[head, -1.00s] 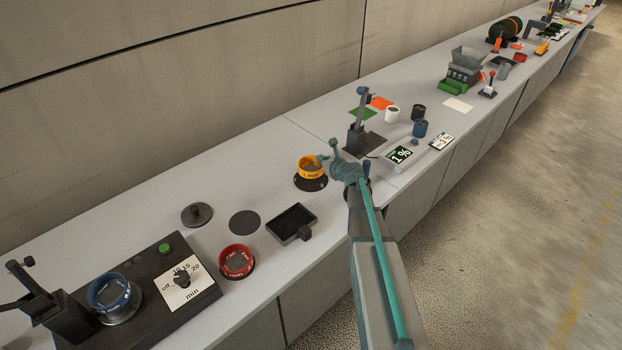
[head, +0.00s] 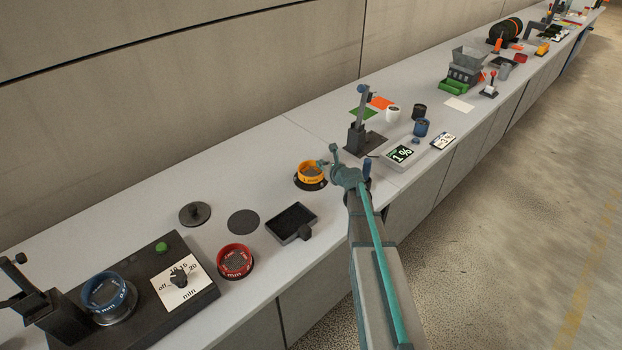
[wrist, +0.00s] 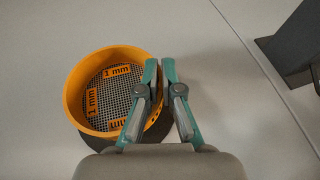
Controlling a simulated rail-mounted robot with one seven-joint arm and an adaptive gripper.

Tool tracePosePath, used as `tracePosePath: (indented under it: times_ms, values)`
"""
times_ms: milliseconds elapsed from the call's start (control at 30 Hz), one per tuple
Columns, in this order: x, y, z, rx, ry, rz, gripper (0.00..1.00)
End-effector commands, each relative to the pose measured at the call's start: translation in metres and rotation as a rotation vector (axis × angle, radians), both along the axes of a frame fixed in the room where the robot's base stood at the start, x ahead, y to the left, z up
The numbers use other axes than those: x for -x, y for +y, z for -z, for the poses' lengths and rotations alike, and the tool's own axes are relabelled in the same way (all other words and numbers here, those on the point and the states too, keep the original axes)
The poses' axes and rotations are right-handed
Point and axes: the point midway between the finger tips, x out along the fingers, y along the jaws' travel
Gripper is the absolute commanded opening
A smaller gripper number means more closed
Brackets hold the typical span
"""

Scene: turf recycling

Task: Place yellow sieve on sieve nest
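The yellow sieve (head: 311,172) has an orange-yellow ring and a grey mesh marked "1 mm". It sits low over a dark round base (head: 311,185); I cannot tell whether it fully rests there. In the wrist view, the sieve (wrist: 75,91) looks nearly level. My gripper (wrist: 160,65) has one finger inside the ring and one outside, closed on its right wall. In the head view, my gripper (head: 327,158) meets the sieve's right side. Which piece is the sieve nest is not labelled.
Nearby are a flat dark disc (head: 244,222), a knobbed lid (head: 195,213), a black tray (head: 292,221) and a red sieve (head: 236,259). A blue sieve (head: 106,290) sits on the timer unit at left. A lever stand (head: 359,125) rises close on the right.

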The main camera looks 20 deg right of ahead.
Motion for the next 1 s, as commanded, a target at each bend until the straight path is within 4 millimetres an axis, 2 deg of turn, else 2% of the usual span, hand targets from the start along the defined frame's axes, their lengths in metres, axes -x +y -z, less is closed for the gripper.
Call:
tracePosePath:
  times_ms: [700, 900, 1000]
  values:
    - [0.0000, 0.0000, 0.0058, -0.001, 0.000, 0.000, 0.00]
    - [-0.0001, 0.0000, 0.0049, 0.000, 0.000, 0.000, 0.35]
    - [0.0000, 0.0000, 0.0048, 0.000, 0.000, 0.000, 0.35]
